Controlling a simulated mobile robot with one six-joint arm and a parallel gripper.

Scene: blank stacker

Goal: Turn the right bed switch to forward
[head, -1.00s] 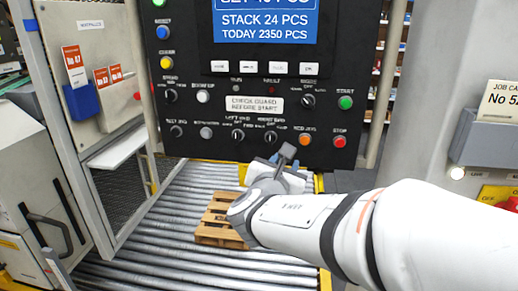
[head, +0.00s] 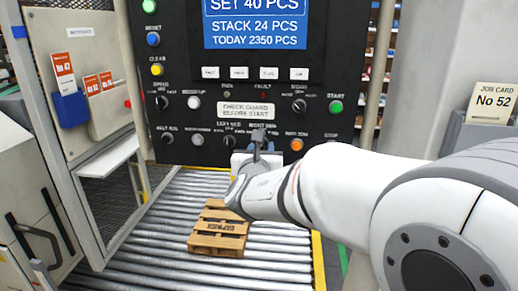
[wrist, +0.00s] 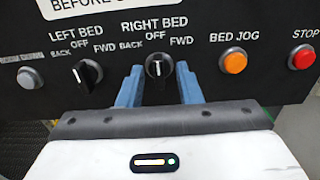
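The right bed switch (wrist: 160,69) is a round black knob on the black panel, under the label RIGHT BED with BACK, OFF and FWD marks. Its white mark points straight up, at OFF. My gripper (wrist: 159,76) has its two blue fingers one on each side of this knob, with a small gap on both sides. The gripper is open; whether the tips reach past the knob's face I cannot tell. In the head view my gripper (head: 260,143) is at the lower part of the panel and hides the switch.
The left bed switch (wrist: 88,73) is close on the left, its mark tilted toward BACK. The orange BED JOG button (wrist: 233,62) and red STOP button (wrist: 301,57) are on the right. A wooden pallet (head: 218,232) lies on the rollers (head: 150,255) below.

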